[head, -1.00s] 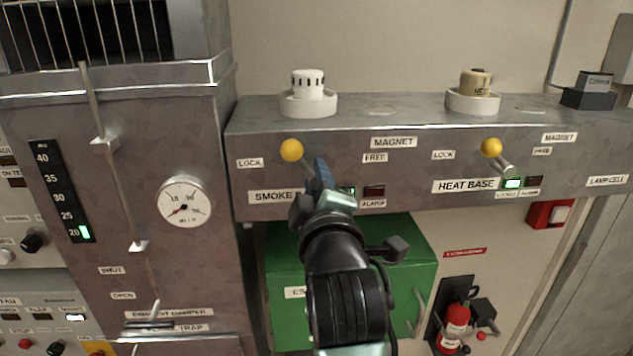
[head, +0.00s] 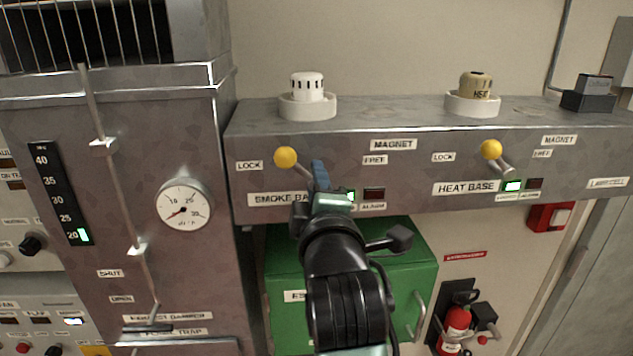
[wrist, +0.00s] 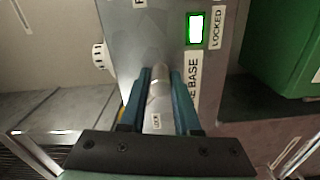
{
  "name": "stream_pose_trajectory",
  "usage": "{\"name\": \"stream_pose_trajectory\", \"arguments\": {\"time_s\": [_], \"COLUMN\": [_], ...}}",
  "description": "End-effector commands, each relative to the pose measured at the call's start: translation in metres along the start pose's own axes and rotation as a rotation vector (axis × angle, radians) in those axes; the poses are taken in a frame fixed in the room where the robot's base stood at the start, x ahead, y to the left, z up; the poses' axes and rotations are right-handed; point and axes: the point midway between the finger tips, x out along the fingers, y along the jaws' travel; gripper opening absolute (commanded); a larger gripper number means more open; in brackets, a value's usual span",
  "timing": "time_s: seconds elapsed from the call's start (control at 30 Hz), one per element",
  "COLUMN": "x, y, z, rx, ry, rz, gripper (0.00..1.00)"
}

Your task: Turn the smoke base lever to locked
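The smoke base lever is a silver rod with a yellow ball knob (head: 285,157). In the head view the knob points up and left, towards the LOCK label (head: 249,165). My gripper (head: 318,172) is at the lever's pivot end, above the SMOKE BASE plate (head: 277,199). In the wrist view my gripper's (wrist: 161,75) blue fingers stand apart, one each side of a silver cylinder (wrist: 158,88) of the lever. A bit of yellow shows beside the left finger. Any contact is unclear. The green LOCKED lamp (wrist: 195,29) is lit.
The heat base lever (head: 491,149) is on the same panel, to the right. White (head: 307,88) and tan (head: 475,86) detectors sit on the ledge. A green box (head: 410,260) is below my arm. A steel cabinet with a gauge (head: 184,204) stands at left.

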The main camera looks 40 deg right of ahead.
Motion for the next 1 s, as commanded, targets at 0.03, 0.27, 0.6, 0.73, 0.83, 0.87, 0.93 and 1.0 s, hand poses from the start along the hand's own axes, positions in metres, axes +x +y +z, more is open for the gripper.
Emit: {"name": "stream_pose_trajectory", "arguments": {"time_s": [0.03, 0.27, 0.6, 0.73, 0.83, 0.87, 0.93, 1.0], "x": [0.000, 0.000, -0.011, -0.032, -0.052, -0.058, -0.072, -0.087], "y": [0.000, 0.000, -0.002, -0.003, -0.004, -0.004, -0.003, -0.003], "z": [0.000, 0.000, 0.000, 0.000, 0.000, 0.000, 0.000, 0.000], "rx": [-0.001, 0.002, 0.003, 0.003, 0.003, 0.003, 0.003, 0.003], "ry": [0.000, 0.001, 0.001, 0.002, 0.002, 0.002, 0.002, 0.002], "rz": [0.000, 0.000, 0.001, 0.003, 0.004, 0.003, 0.004, 0.003], "gripper": [0.41, 0.59, 0.59, 0.59, 0.59, 0.59, 0.59, 0.59]}}
